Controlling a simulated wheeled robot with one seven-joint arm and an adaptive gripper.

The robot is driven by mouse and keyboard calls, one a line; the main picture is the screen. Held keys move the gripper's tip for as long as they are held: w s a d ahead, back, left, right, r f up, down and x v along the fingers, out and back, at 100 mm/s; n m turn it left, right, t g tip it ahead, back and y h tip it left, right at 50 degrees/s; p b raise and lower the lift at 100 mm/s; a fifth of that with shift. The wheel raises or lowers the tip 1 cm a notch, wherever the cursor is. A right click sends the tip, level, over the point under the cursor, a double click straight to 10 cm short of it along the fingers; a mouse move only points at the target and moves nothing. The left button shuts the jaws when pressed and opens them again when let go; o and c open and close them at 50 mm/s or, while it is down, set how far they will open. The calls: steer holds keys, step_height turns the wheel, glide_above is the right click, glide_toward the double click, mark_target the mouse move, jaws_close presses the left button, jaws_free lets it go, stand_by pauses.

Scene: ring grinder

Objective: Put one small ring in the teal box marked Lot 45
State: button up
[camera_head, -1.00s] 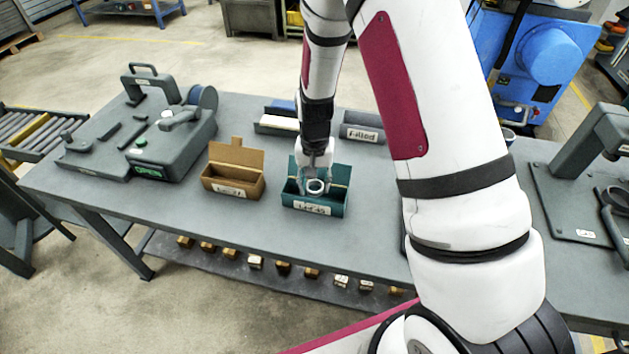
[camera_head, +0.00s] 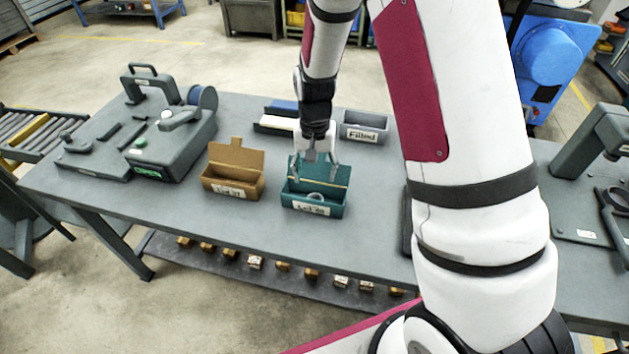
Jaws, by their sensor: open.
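The teal box (camera_head: 341,206), with a white label on its front, stands open on the grey table, its lid up at the back. The label looks like Lot 45 but is small. A small pale ring (camera_head: 315,196) is inside the teal box, leaning or lying near the front wall; its lower part is hidden by that wall. My gripper (camera_head: 313,178) is open and empty above the box's back part, fingers spread, apart from the ring.
A brown open box (camera_head: 231,184) with a label stands left of the teal box. A grey bin marked Filled (camera_head: 363,129) and a document tray (camera_head: 277,122) are behind. A grey machine (camera_head: 170,150) stands at left. Small boxes line the lower shelf (camera_head: 230,267).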

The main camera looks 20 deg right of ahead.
steer(key=s+r+n+t, duration=0.1)
steer(key=s+r, duration=0.4)
steer(key=r, duration=0.7)
steer(key=s+r+n+t, duration=0.15)
steer(key=s+r, duration=0.25)
steer(key=r, duration=0.7)
steer(key=s+r+n+t, duration=0.1)
steer(key=s+r, duration=0.2)
steer(key=s, duration=0.3)
steer(key=s+r+n+t, duration=0.1)
steer(key=s+r+t, duration=0.1)
steer(key=s, duration=0.5)
steer(key=shift+s+r+n+b, duration=0.25)
steer(key=shift+r+n+b, duration=0.1)
steer(key=shift+r, duration=0.15)
